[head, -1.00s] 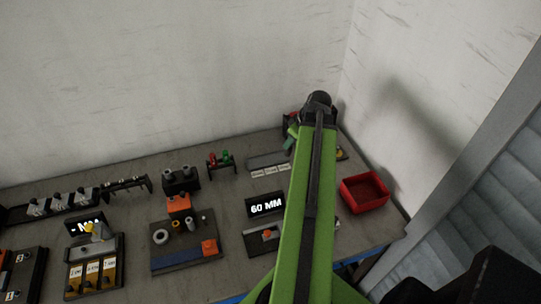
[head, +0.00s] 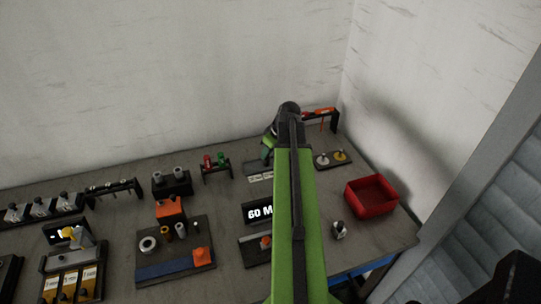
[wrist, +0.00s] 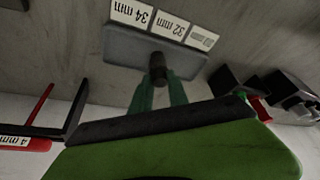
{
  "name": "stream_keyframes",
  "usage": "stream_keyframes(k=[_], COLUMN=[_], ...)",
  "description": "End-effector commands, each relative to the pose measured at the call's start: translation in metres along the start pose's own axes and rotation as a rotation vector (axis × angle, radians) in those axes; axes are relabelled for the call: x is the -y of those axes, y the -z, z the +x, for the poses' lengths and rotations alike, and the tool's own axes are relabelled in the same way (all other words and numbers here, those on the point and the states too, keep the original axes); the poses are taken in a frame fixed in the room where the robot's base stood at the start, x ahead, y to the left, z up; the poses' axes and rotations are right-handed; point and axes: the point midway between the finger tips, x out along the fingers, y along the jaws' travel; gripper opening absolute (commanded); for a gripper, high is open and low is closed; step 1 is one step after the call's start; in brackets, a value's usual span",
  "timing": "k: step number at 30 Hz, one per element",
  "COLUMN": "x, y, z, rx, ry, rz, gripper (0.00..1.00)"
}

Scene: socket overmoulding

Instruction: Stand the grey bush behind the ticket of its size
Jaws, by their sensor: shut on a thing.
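A grey board (wrist: 120,42) carries a row of white tickets along one edge. In the wrist view they appear upside down: the 34 mm ticket (wrist: 131,12), the 32 mm ticket (wrist: 170,25) and a third ticket (wrist: 203,39) too small to read. My gripper (wrist: 159,84) has green fingers shut on the bush (wrist: 158,65), which looks dark and short here. The bush is over the board, on the side away from the tickets, near the 32 mm and 34 mm ones. I cannot tell whether it touches the board. In the head view my gripper (head: 268,150) hides the bush.
A rack with red and green parts (head: 215,165) stands left of the board. A rack with a red item (head: 320,113) and a plate with small round parts (head: 333,159) are to the right. A red bin (head: 371,195) is at the front right.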

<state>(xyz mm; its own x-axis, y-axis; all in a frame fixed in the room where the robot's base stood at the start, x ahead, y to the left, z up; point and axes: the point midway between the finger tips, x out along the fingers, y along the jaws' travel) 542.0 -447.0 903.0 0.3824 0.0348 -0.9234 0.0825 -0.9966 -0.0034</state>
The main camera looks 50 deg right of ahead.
Motion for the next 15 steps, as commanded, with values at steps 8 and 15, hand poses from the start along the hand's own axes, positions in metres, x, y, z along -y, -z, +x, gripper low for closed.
stream_keyframes(k=[8,15], x=[0.0003,0.0006], y=[-0.0004,0.0002], z=[0.0016,0.0006], rx=[0.0,0.0], ry=[0.0,0.001], rz=[-0.001,-0.001], gripper=[0.0,0.42])
